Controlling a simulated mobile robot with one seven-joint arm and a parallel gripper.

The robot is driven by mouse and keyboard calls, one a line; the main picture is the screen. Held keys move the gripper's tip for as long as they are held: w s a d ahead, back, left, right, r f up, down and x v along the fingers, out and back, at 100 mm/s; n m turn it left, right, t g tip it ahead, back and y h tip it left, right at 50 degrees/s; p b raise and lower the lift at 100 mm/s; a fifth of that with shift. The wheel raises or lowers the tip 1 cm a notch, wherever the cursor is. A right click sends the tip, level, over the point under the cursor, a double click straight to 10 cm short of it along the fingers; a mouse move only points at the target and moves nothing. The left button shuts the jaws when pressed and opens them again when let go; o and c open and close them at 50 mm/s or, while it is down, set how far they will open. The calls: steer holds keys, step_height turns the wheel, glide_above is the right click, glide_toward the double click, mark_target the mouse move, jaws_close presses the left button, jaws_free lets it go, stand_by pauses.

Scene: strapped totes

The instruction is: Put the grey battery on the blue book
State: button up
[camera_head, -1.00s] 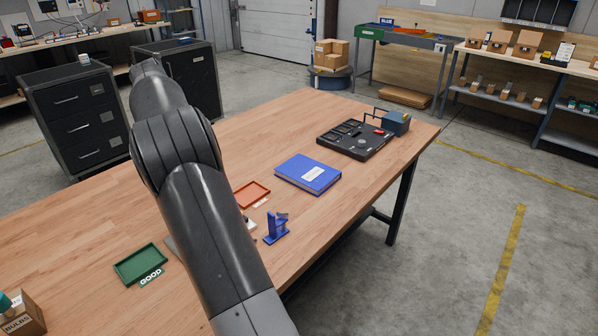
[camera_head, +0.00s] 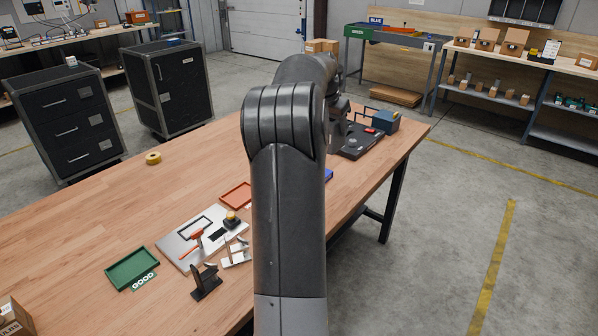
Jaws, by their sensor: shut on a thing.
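The blue book (camera_head: 328,175) lies on the workbench, mostly hidden behind my arm. Only a small part of its right edge shows. I do not see the grey battery. My arm reaches forward across the middle of the bench. Its far end is a dark wrist part beside the black tray, beyond the book. My gripper's fingers cannot be made out behind the arm.
A black tray (camera_head: 352,151) and a blue box-like device (camera_head: 385,121) are at the bench's far right. An orange tray (camera_head: 236,195), silver plate (camera_head: 184,248), black stand (camera_head: 206,283), green tray (camera_head: 132,268) and yellow tape roll (camera_head: 153,158) lie left of my arm.

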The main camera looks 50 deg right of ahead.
mark_target(342, 141)
steer(key=s+f, duration=0.1)
steer(key=d+f, duration=0.1)
steer(key=f, duration=0.1)
steer(key=s+f, duration=0.1)
steer(key=f, duration=0.1)
steer(key=shift+s+d, duration=0.15)
steer(key=shift+s, duration=0.2)
steer(key=shift+w+a+f, duration=0.3)
steer(key=shift+w+f, duration=1.55)
steer(key=shift+w, duration=0.05)
steer(key=shift+w+a+f, duration=0.25)
steer(key=shift+w+f, duration=1.55)
steer(key=shift+w, duration=0.1)
steer(key=shift+w+a+f, duration=0.3)
steer(key=shift+w+f, duration=1.55)
steer(key=shift+w, duration=0.05)
steer(key=shift+f, duration=0.1)
steer(key=o, duration=1.2)
